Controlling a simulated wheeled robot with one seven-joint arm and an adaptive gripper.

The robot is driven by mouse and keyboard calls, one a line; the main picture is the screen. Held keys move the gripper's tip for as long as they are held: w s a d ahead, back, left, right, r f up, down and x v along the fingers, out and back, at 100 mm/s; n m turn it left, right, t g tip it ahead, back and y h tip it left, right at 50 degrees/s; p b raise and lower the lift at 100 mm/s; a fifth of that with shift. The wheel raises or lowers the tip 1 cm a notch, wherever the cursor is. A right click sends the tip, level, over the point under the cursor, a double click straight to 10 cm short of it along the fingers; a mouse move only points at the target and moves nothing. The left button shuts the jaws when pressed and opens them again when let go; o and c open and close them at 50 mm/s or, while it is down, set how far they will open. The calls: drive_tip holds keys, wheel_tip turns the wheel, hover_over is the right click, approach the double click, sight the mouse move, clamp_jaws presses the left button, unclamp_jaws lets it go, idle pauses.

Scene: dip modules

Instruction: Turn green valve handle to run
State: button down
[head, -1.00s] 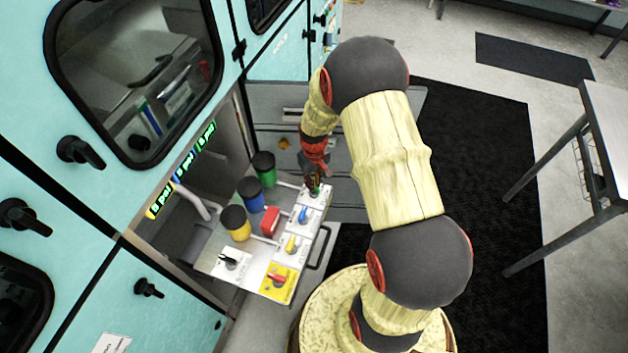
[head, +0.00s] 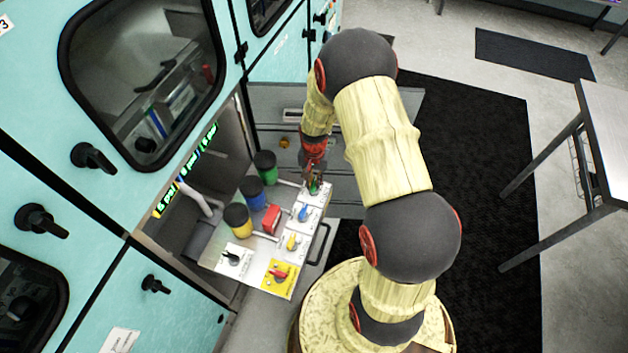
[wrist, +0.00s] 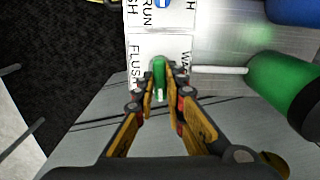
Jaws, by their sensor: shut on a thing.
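The green valve handle (wrist: 158,76) shows in the wrist view between my gripper's fingertips, lying lengthwise on a white label plate (wrist: 135,48). The plate reads FLUSH on its left side and "WA..." on its right; the rest of its text is hidden. My gripper (wrist: 159,84) is shut on the handle, one finger on each side.
Blue (head: 303,213), yellow (head: 292,242), red (head: 278,273) and black (head: 232,257) handles sit nearby on the panel. Green (head: 265,166), blue (head: 252,188) and yellow (head: 238,220) canisters and a red block (head: 271,219) stand left of the handle row. Teal cabinet doors (head: 160,215) flank the recess.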

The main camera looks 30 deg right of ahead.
sight(314, 183)
drive_tip(key=shift+m, duration=0.5)
drive_tip(key=c, duration=1.8)
unclamp_jaws()
drive_tip(key=shift+c, duration=0.2)
wheel_tip(314, 183, up, 12)
